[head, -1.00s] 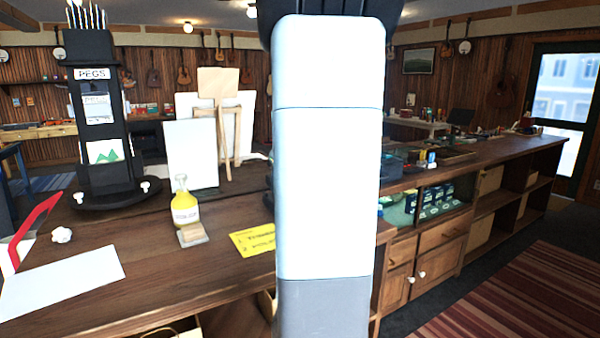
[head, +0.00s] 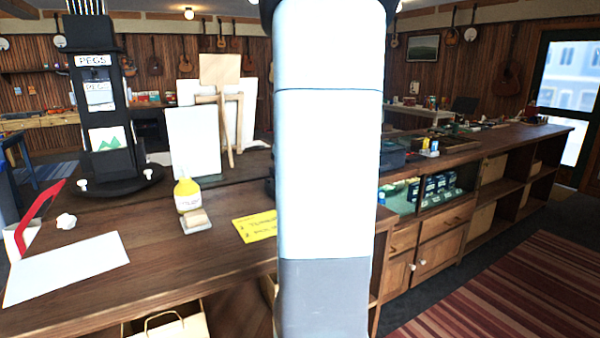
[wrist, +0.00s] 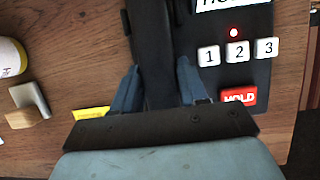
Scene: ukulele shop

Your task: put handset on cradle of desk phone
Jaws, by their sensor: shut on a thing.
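The black handset (wrist: 152,50) runs upright through the wrist view, between the two blue-grey fingers of my gripper (wrist: 157,80). My gripper is shut on it. The dark desk phone (wrist: 262,75) lies just right of the handset, with white keys 1, 2 and 3, a red HOLD key and a lit red lamp. The handset lies along the phone's left side; I cannot tell whether it touches the cradle, which is hidden beneath it. In the head view my arm covers the gripper, the handset and nearly all of the phone.
A black peg stand (head: 105,120) is farther left. Striped rug (head: 510,300) covers the floor.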

